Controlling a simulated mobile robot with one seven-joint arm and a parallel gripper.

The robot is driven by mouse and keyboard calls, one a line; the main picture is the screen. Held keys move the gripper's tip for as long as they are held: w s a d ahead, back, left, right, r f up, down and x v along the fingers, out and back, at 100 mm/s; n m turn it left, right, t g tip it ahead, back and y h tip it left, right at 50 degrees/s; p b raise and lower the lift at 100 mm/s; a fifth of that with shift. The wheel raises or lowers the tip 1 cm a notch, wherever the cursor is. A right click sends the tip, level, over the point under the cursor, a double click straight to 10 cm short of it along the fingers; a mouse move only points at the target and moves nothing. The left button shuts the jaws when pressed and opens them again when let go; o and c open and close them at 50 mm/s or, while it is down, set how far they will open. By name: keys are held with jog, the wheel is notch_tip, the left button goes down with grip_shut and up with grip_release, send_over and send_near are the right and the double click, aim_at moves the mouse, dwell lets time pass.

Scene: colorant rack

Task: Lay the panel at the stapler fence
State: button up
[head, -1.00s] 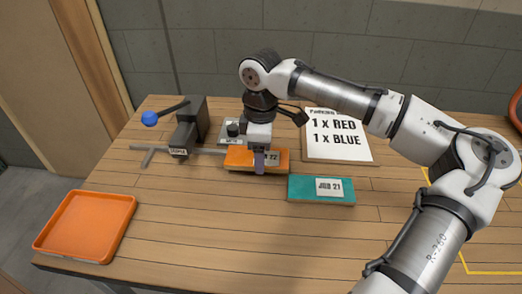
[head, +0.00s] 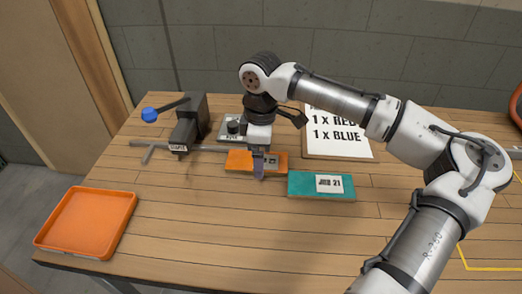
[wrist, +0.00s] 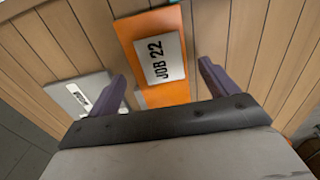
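The stapler (head: 189,122) is a dark block with a blue-ball lever, at the back left of the table. A grey bar with a short crosspiece, seemingly its fence (head: 210,148), runs along its front. An orange panel (head: 237,160) marked JOB 22 lies flat right of the bar; it also shows in the wrist view (wrist: 162,97). A teal panel (head: 300,187) marked JOB 21 lies to its right. My gripper (head: 259,168) is over the orange panel, hiding part of it. In the wrist view my gripper (wrist: 162,75) has its fingers apart on either side of the panel, holding nothing.
A grey plate with a black knob (head: 233,127) sits behind the orange panel. A sign (head: 337,148) reading 1 x RED, 1 x BLUE is at the back. An orange tray (head: 88,222) is at the front left. The front middle of the table is clear.

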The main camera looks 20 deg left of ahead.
notch_tip(320, 180, up, 13)
jog(key=shift+b, duration=0.4)
dwell(0.4)
